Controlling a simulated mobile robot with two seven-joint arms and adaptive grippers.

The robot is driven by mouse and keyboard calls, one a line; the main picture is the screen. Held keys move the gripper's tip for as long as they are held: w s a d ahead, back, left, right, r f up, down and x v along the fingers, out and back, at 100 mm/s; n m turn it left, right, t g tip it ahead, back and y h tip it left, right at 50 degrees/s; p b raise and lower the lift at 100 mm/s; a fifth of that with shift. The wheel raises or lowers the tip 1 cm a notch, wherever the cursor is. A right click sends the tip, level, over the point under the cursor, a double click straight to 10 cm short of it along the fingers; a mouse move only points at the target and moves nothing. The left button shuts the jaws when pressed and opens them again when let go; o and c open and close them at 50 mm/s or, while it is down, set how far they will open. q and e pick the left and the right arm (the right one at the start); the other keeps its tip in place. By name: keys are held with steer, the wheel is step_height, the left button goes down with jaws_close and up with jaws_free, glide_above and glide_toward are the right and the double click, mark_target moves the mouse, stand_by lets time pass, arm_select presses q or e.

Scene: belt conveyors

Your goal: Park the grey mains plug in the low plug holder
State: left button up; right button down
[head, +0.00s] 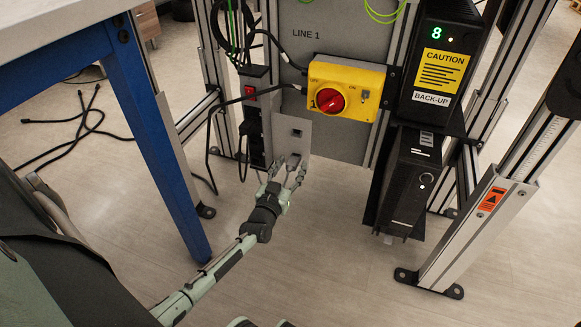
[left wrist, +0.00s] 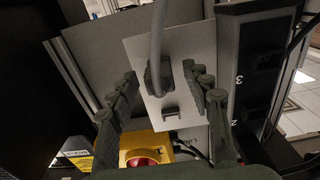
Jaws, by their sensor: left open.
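The grey mains plug (left wrist: 160,77) sits against a pale plate (left wrist: 196,60) in the left wrist view, which shows the scene upside down. It is at the plate's lower position, and its thick grey cable (left wrist: 158,34) runs away from it. How deep it sits in the low holder is hidden behind the plug. An empty dark holder (left wrist: 172,112) is beside it on the plate; this upper holder also shows in the head view (head: 297,132). My left gripper (head: 288,169) is open, with its fingers on either side of the plug, apparently clear of it. My right gripper is not in view.
A black socket strip (head: 254,125) with a red switch and dark plugs stands left of the plate. A yellow switch box (head: 345,88) with a red knob is above right. Black back-up units (head: 408,180) stand further right. A blue table leg (head: 155,130) is at left.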

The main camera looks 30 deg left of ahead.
arm_select(q)
steer(key=shift+s, duration=0.1)
steer(key=v, duration=1.1)
steer(key=shift+s, duration=0.4)
